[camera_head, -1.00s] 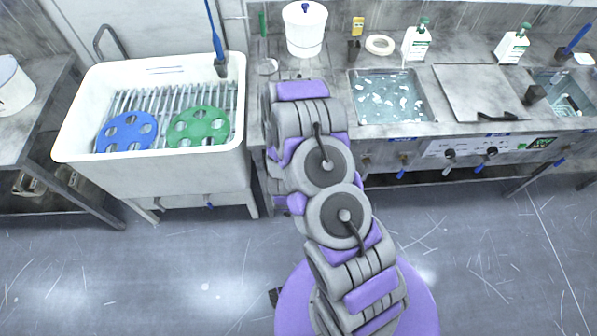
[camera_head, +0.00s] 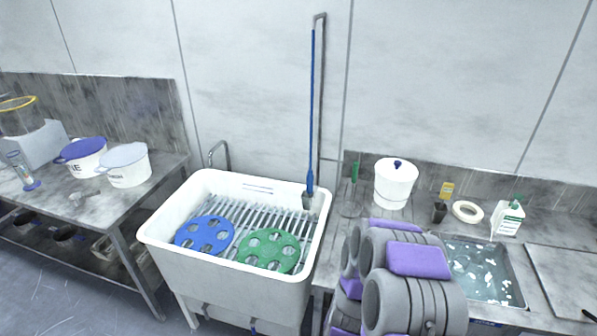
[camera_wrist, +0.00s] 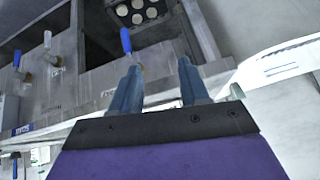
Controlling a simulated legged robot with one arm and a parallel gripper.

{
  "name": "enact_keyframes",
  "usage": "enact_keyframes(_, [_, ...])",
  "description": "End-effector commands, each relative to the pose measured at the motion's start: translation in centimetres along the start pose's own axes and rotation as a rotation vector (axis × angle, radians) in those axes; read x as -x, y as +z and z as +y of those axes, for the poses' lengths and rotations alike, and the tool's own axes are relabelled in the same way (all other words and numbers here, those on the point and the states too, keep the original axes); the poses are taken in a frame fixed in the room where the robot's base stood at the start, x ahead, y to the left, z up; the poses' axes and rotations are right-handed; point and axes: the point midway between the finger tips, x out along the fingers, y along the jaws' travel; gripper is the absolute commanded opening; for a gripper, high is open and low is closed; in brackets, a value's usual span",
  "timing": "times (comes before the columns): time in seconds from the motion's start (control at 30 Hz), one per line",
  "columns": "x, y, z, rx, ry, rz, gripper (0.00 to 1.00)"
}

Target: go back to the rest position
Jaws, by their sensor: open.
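My gripper (camera_wrist: 158,92) shows in the wrist view with its two blue-grey fingers apart and nothing between them. Past the fingers are the steel bench front with a blue-handled valve (camera_wrist: 126,41) and, at the right, a white surface. In the head view my arm is folded in front of the right-hand bench, and the gripper itself is hidden there. A blue platen disc (camera_head: 204,235) and a green platen disc (camera_head: 268,250) lie on the rack in the white sink (camera_head: 163,246), apart from my arm.
The right bench (camera_head: 568,262) carries a white lidded bucket (camera_head: 395,184), a tape ring (camera_head: 467,211), a bottle (camera_head: 508,219) and a water basin (camera_head: 478,268). A blue-handled brush (camera_head: 311,110) stands at the sink's back. The left table (camera_head: 172,168) holds tubs. Grey floor shows at lower left.

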Motion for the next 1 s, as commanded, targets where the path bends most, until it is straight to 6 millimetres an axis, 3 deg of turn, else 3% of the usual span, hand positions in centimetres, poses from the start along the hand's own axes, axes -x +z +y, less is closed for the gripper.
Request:
enact_keyframes(0.2, [4.9, -1.5, -3.1, 0.038, -0.086, -0.132, 0.45])
enact_keyframes(0.47, [12.2, -2.0, -4.5, 0.125, -0.15, -0.284, 0.45])
enact_keyframes(0.77, [21.6, -1.2, -2.9, 0.25, -0.16, -0.446, 0.45])
enact_keyframes(1.0, [29.4, 0.5, 0.6, 0.344, -0.116, -0.569, 0.45])
